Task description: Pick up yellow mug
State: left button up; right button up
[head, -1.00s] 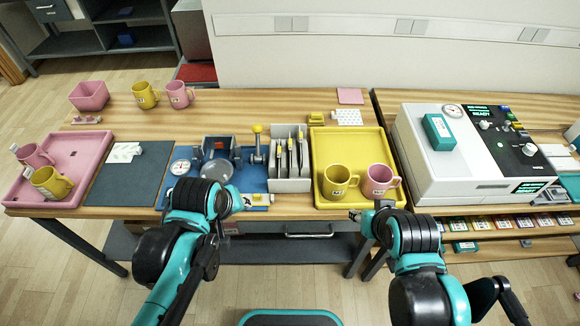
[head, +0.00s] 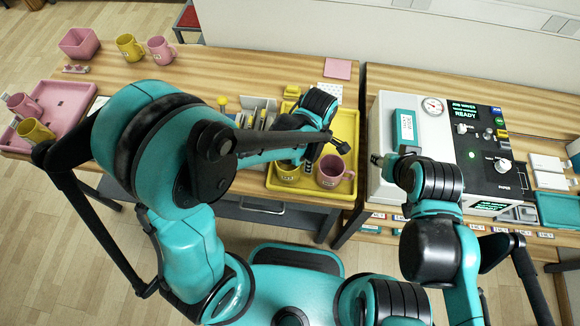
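A yellow mug (head: 288,173) stands in the yellow tray (head: 316,192), partly hidden by my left arm. A pink mug (head: 331,171) stands to its right in the same tray. Another yellow mug (head: 130,47) stands at the back left of the table, and a third yellow mug (head: 35,131) is in the pink tray (head: 68,98). My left gripper (head: 342,147) is over the yellow tray, above and behind the mugs; its fingers are too small to read. My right gripper (head: 378,160) is at the left side of the white machine, its opening unclear. No mug is seen held.
The white machine (head: 386,120) with a teal box (head: 406,127) on top stands on the right table. A pink bin (head: 79,43) and a pink mug (head: 160,50) are at the back left. My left arm hides much of the table's middle.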

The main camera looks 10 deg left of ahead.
pick_arm(q)
jog(key=f, duration=0.1)
jog(key=f+b, duration=0.1)
jog(key=f, duration=0.2)
jog(key=shift+w+d+f+b, duration=0.1)
jog(key=shift+d+f+b, duration=0.1)
jog(key=shift+d+b, duration=0.1)
jog(key=shift+r, duration=0.1)
jog(key=shift+c, duration=0.2)
grip_shut()
